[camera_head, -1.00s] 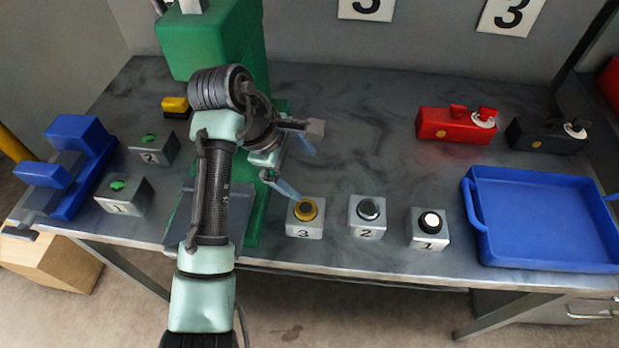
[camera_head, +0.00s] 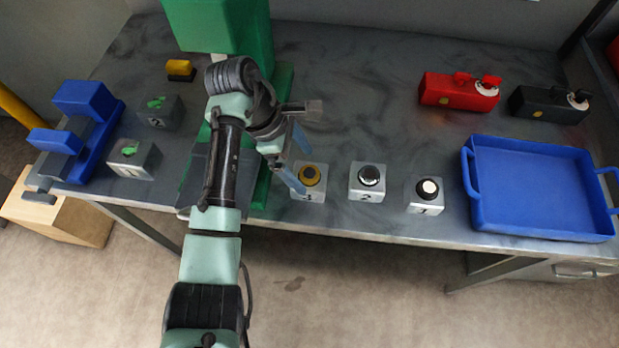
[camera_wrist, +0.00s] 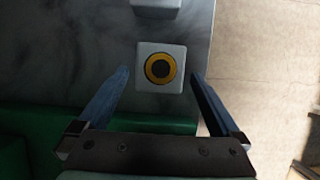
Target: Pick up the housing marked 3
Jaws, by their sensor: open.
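The housing marked 3 (camera_head: 313,194) is a light grey cube with a yellow ring and dark centre on top. It stands upright on the table at the left end of a row, beside the housing marked 2 (camera_head: 366,182) and the housing marked 1 (camera_head: 424,197). My gripper (camera_head: 306,170) is open and empty at the housing marked 3. In the wrist view, this housing (camera_wrist: 146,84) shows between the two blue fingers of my gripper (camera_wrist: 160,75), with a gap on each side. I cannot tell the fingertips' height relative to it.
A green press (camera_head: 225,30) stands behind my arm. A blue tray (camera_head: 540,190), a red fixture (camera_head: 455,92) and a black fixture (camera_head: 540,104) are at right.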

